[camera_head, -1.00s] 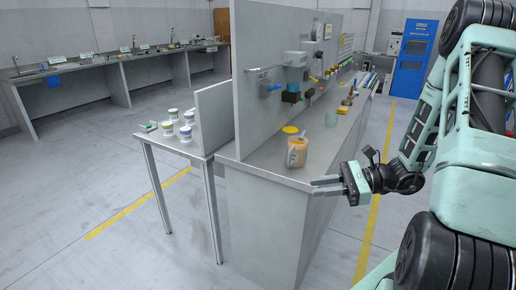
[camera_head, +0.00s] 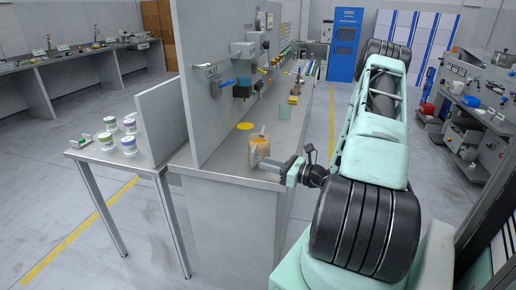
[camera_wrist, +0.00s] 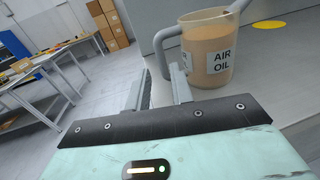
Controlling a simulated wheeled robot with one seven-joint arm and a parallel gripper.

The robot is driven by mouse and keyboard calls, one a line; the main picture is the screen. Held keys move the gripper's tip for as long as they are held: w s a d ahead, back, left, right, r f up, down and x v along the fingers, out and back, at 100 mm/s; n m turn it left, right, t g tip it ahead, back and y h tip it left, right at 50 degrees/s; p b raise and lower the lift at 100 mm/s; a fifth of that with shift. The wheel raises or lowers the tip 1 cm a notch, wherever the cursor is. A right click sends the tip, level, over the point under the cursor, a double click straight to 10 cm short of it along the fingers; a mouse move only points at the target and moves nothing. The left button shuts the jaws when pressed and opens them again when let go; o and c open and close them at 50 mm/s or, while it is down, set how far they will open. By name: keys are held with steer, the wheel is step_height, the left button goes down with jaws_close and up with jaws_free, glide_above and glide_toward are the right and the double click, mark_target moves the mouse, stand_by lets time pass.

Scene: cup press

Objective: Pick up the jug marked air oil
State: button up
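The jug marked AIR OIL (camera_wrist: 212,48) stands upright on the grey bench, translucent with orange-tan contents and a grey handle. In the head view the jug (camera_head: 257,150) is near the bench's front end. My gripper (camera_head: 272,163) is at its right, level with its lower part. In the wrist view my gripper (camera_wrist: 158,72) is open, its two fingers apart.
A tall grey panel (camera_head: 205,115) rises on the left. Several lidded tubs (camera_head: 129,145) stand on the side table. The bench is clear around the jug.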

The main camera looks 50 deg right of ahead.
mark_target(259, 147)
steer(key=w, duration=0.3)
steer(key=shift+a, duration=0.3)
steer(key=w, duration=0.1)
steer(key=w+p, duration=0.2)
steer(key=w, duration=0.1)
steer(key=shift+a+r, duration=0.3)
steer(key=shift+w+f, duration=0.1)
steer(key=shift+w, duration=0.5)
jaws_close()
